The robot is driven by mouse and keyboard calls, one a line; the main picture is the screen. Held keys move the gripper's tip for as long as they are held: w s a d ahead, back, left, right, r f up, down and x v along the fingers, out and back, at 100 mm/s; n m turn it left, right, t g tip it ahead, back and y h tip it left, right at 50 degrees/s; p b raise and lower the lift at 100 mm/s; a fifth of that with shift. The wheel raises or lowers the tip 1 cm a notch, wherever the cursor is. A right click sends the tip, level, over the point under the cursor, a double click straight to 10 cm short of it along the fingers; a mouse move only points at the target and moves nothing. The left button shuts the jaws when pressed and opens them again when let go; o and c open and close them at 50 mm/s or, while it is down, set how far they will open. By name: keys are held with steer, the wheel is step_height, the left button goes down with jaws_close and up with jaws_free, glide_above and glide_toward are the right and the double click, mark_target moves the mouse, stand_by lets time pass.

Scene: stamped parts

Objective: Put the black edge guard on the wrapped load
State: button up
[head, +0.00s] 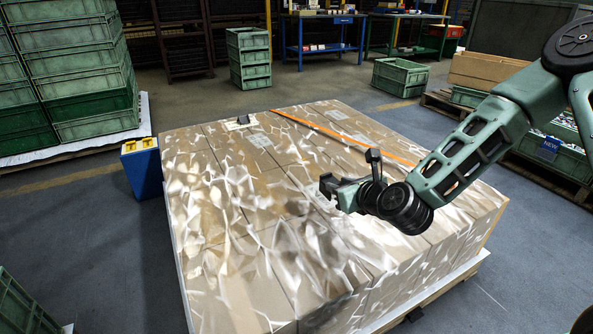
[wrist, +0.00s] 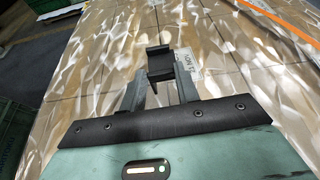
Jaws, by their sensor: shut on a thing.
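The wrapped load (head: 230,190) is a wide block of brown cartons under shiny clear film, on a pallet. My gripper (head: 338,187) is over the top of the load, right of its middle. In the wrist view, my gripper (wrist: 158,88) is shut on the black edge guard (wrist: 158,62), a small angled black piece between the fingertips. The guard also shows at the gripper's tip in the head view (head: 327,184). I cannot tell how far above the film it is. An orange strap (head: 340,135) crosses the load's top.
A small dark object on a pale patch (head: 242,121) lies at the load's far edge. A blue and yellow container (head: 142,165) stands at the load's left. Green crates stand stacked at left (head: 75,70) and behind (head: 249,58). Floor shows around the load.

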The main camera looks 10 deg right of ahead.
step_height(320, 180, down, 10)
steer(key=b, duration=0.5)
steer(key=shift+f, duration=0.1)
steer(key=o, duration=1)
steer(key=shift+o, duration=0.2)
